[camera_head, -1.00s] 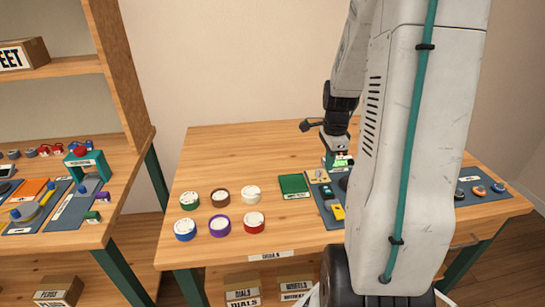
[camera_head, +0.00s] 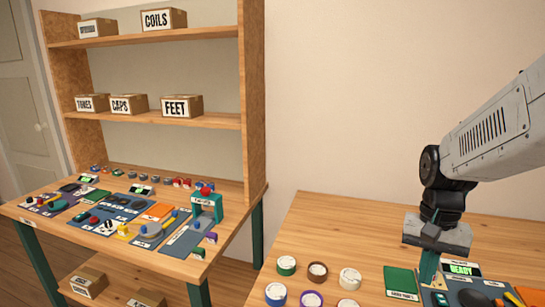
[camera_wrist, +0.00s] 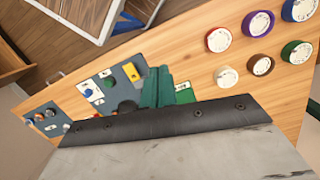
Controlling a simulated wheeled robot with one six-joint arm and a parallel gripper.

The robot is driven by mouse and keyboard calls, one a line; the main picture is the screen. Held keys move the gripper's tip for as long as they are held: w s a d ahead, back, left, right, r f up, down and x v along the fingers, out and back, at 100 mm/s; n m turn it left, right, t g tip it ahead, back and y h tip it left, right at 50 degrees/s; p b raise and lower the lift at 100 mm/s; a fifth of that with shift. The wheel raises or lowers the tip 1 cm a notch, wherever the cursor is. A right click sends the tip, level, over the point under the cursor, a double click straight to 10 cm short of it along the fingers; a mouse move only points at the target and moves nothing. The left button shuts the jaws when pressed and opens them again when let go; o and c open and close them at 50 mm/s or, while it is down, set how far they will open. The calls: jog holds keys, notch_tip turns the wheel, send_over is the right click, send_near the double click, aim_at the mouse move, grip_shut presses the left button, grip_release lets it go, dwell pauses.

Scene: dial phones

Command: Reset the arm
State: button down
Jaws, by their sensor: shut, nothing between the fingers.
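My gripper (camera_head: 430,268) is at the right of the head view, pointing down over the right table (camera_head: 345,222). Its teal fingers are together with nothing between them. In the wrist view the closed fingers (camera_wrist: 157,88) reach out past the dark wrist edge, above the table near the green pad. My arm comes in from the right edge and bends down at a dark joint. The fingertips partly overlap the small display reading READY (camera_head: 460,268), so I cannot tell their exact height.
Several round dials (camera_head: 287,265) in coloured rings stand left of a green pad (camera_head: 400,280). A blue-grey mat with small parts (camera_head: 470,294) lies beside it. Left stands another workbench (camera_head: 120,252) with parts and shelves of labelled boxes (camera_head: 181,106). The right table's back is clear.

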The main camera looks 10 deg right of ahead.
jog(key=s+a+r+n+t, duration=0.1)
jog(key=s+a+r+n, duration=0.2)
jog(key=a, duration=0.3)
jog(key=s+a+r+n+t, duration=0.2)
jog(key=s+a+r+n, duration=0.1)
jog(key=a, duration=0.4)
jog(key=r+n, duration=0.1)
jog(key=n, duration=0.1)
jog(key=shift+s+a+r+n+h, duration=0.2)
jog(key=shift+s+n+h, duration=0.1)
jog(key=shift+h, duration=0.1)
dwell(0.4)
